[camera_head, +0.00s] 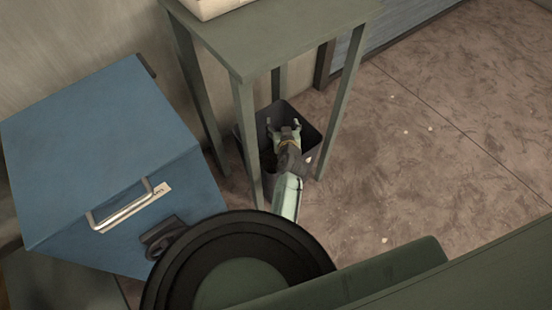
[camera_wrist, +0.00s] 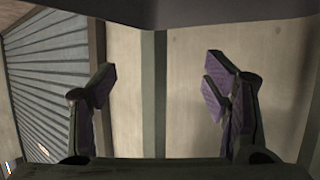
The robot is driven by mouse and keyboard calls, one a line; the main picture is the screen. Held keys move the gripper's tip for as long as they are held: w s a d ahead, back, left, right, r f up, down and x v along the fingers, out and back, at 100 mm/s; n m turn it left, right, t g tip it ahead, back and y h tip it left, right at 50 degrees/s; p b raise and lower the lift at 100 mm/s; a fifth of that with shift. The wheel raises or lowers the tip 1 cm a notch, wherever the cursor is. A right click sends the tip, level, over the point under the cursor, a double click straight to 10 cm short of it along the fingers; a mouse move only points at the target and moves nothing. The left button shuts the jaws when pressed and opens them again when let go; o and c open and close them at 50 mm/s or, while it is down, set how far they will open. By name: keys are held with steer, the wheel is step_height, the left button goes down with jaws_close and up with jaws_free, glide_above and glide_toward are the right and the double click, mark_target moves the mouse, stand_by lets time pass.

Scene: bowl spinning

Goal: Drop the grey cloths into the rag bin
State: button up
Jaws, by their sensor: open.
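A dark bin (camera_head: 309,126) stands on the floor under the green table, partly hidden by my arm and a table leg. My gripper (camera_head: 283,126) is at the bin's opening in the head view; how deep it reaches is hard to tell. In the wrist view my gripper (camera_wrist: 160,84) has its purple-padded fingers wide apart with nothing between them. No grey cloth can be made out in either view, and the bin's floor is mostly hidden.
The green table (camera_head: 270,35) stands over the bin, its legs close around my gripper. A pale object (camera_head: 214,8) lies on its top. A blue cabinet (camera_head: 100,150) with a metal handle (camera_head: 122,208) stands at left. Brown floor (camera_head: 430,130) is open at right, with small pale specks.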

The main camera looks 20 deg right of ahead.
steer(key=v, duration=0.6)
steer(key=shift+r, duration=0.15)
steer(key=shift+s, duration=0.15)
